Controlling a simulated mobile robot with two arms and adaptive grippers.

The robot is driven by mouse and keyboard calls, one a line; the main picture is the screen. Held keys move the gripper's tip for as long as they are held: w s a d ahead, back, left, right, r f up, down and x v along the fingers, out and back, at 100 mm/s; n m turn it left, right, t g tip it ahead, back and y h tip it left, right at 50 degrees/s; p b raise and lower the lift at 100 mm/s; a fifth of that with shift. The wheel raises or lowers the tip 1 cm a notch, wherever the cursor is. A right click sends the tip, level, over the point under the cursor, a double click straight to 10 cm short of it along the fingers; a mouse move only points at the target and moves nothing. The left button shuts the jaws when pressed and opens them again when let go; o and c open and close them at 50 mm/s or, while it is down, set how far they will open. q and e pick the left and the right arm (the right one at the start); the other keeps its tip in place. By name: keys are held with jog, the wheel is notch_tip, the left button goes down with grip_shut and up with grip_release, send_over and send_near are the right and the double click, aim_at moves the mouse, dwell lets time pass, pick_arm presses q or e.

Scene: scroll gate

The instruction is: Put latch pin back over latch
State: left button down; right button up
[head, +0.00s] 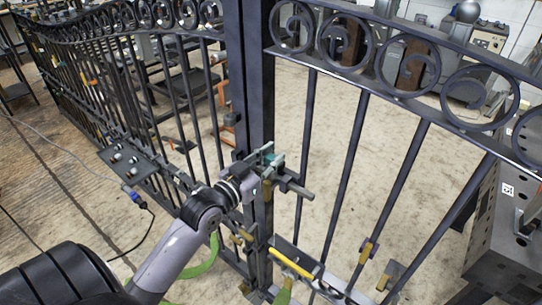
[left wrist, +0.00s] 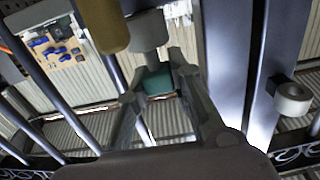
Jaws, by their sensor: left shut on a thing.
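The dark metal gate has a post (head: 257,75) in the middle of the head view. My left gripper (head: 265,158) is at this post, at latch height. A grey latch bar (head: 298,189) sticks out to the right just below the gripper. In the left wrist view, my left gripper (left wrist: 160,82) is shut around a small teal piece (left wrist: 158,80), which seems to be part of the latch pin. A grey cylinder end (left wrist: 148,30) lies just beyond the fingertips. The fingers hide much of the latch, so I cannot tell whether the pin sits over it. My right gripper is out of view.
A brass-coloured cylinder (left wrist: 112,25) hangs close to the fingers. A pale roller (left wrist: 292,98) is on the right in the wrist view. A yellow bar (head: 291,263) is low on the gate. A dark perforated block (head: 500,225) stands at right. Open floor (head: 330,150) shows behind the bars.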

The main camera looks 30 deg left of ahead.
pick_arm(q)
jog(key=shift+f+b, duration=0.3)
jog(key=shift+f, duration=0.3)
jog(key=c, duration=1.3)
grip_release()
jog(key=shift+c, duration=0.2)
jog(key=s, duration=1.2)
jog(key=shift+a, duration=0.45)
